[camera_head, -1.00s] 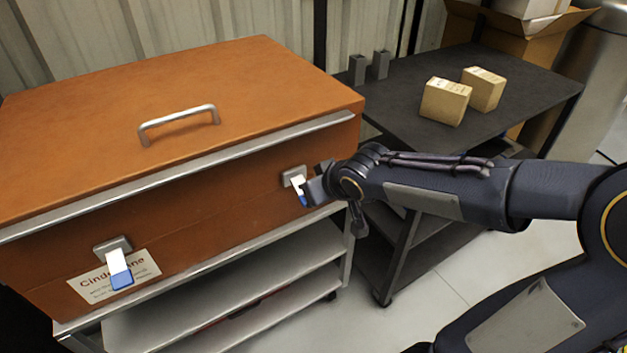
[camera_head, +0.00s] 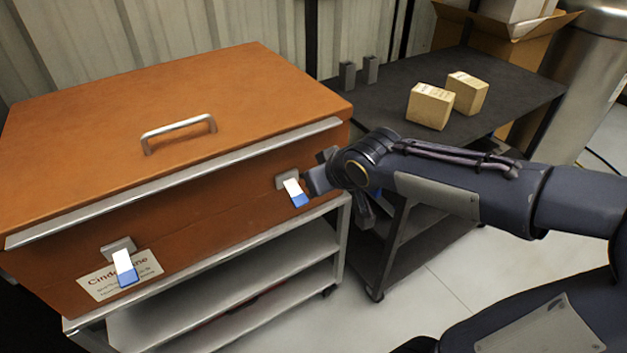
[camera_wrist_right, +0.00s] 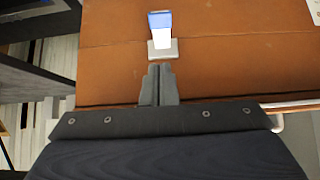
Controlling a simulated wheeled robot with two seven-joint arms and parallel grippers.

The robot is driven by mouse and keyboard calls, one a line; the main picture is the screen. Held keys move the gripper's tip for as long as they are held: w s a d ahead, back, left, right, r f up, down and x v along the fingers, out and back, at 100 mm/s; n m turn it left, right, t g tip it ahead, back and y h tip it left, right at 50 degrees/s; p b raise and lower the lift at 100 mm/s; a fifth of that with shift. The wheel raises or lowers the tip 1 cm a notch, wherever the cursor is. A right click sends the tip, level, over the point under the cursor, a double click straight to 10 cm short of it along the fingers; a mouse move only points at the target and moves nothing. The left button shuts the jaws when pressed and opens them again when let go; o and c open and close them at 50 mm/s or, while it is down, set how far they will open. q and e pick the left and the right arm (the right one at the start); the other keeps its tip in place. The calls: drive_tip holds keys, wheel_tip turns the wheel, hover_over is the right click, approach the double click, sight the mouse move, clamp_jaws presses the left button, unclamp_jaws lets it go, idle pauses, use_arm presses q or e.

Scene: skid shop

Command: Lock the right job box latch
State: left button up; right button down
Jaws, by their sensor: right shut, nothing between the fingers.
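The orange job box (camera_head: 200,80) stands with its lid down on a metal cart. Its right latch (camera_head: 293,189), a white lever with a blue tip on a grey base, sticks out from the front at the right end. The left latch (camera_head: 124,264) looks alike and sits by a paper label. My right gripper (camera_head: 314,182) is just right of the right latch, apart from it. In the right wrist view, its fingers (camera_wrist_right: 159,88) are shut and empty, pointing at the base of the right latch (camera_wrist_right: 161,35) with a small gap. My left gripper is out of view.
A black cart (camera_head: 490,85) stands to the right with two small cardboard boxes (camera_head: 430,106) on top. A large open carton (camera_head: 500,40) and a metal cylinder (camera_head: 585,80) are behind it. Light floor is clear in front.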

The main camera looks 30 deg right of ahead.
drive_tip(key=v, duration=0.6)
drive_tip(key=shift+s+f+p, duration=0.25)
drive_tip(key=shift+s+p, duration=0.1)
drive_tip(key=shift+s, duration=0.05)
drive_tip(key=s+a+r+m+g+y+p, duration=0.1)
drive_tip(key=s+a+r+p, duration=0.1)
drive_tip(key=s+p, duration=0.3)
drive_tip(key=s+a+r+m+g+y+p, duration=0.1)
drive_tip(key=s+a+y+p, duration=0.1)
drive_tip(key=s+p, duration=0.4)
drive_tip(key=s+a, duration=0.1)
drive_tip(key=s, duration=0.2)
drive_tip(key=shift+r+m+g, duration=0.3)
drive_tip(key=shift+r+g, duration=0.1)
drive_tip(key=shift+s, duration=0.1)
